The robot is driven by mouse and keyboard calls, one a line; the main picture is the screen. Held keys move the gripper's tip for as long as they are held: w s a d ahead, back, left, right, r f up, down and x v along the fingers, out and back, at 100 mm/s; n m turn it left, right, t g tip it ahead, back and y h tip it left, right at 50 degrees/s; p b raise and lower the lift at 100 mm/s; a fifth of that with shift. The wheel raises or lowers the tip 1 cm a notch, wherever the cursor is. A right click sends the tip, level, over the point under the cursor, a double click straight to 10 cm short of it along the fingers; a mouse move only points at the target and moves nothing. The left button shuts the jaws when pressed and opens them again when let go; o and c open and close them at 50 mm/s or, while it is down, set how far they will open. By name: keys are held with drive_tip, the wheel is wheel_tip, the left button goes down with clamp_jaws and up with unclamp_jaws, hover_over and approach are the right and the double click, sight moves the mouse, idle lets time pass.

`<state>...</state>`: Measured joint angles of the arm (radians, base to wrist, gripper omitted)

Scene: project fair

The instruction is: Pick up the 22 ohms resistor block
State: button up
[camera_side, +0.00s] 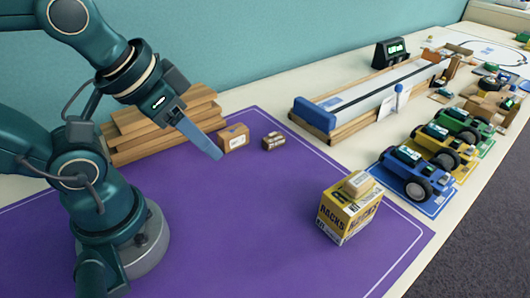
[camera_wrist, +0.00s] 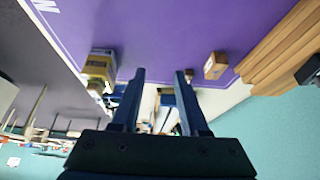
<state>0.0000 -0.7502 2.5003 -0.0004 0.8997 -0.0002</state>
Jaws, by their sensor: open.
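My gripper (camera_side: 218,156) is in the air over the left part of the purple mat (camera_side: 260,220), angled down to the right. In the wrist view its two fingers (camera_wrist: 160,74) stand apart with nothing held between them. A tan block with a white label (camera_side: 236,140) sits on the mat just beyond the fingertips; it also shows in the wrist view (camera_wrist: 215,66), outside the fingers. A smaller brown block with dark and pale bands (camera_side: 273,141) lies right of it. A pale block (camera_side: 358,184) rests on a yellow box. I cannot read which is 22 ohms.
The yellow box (camera_side: 347,220) stands at the mat's right; it shows in the wrist view (camera_wrist: 100,67). Stacked wooden boards (camera_side: 150,128) lie behind my arm. A long track (camera_side: 370,100) and toy cars (camera_side: 410,172) stand to the right. The mat's front middle is clear.

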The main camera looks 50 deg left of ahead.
drive_tip(key=shift+o, duration=0.3)
drive_tip(key=o, duration=0.5)
drive_tip(key=shift+w, duration=0.1)
